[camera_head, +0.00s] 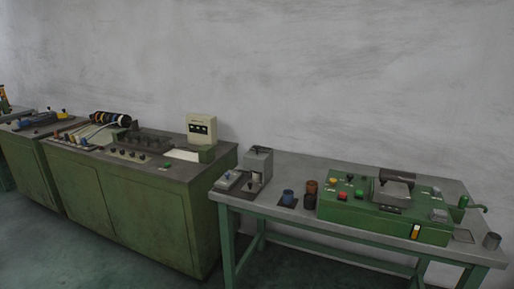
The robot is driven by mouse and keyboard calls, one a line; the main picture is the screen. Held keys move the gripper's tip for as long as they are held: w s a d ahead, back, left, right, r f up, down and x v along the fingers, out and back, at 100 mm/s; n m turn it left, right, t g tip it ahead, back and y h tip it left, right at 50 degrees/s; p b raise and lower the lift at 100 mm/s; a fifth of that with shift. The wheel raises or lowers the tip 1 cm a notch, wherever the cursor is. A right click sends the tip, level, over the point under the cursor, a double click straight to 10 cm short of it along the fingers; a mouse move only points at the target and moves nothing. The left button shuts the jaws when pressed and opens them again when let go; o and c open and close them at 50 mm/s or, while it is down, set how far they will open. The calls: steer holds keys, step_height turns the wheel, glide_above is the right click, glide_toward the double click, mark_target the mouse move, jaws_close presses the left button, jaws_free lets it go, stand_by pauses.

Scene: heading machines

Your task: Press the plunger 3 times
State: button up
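I cannot tell for sure which part is the plunger. A green machine (345,212) sits on the grey-topped table on the right, with small red, yellow and green knobs on its top, a dark roller with a grey block (395,188), and a green-knobbed crank (464,201) at its right end. A grey upright box (259,163) and a low grey box with a small dark lever (229,181) stand at the table's left end. My gripper is not in view.
Green cabinets (120,205) with a cream meter box (201,129) stand to the left. The wall is close behind; the floor in front is clear.

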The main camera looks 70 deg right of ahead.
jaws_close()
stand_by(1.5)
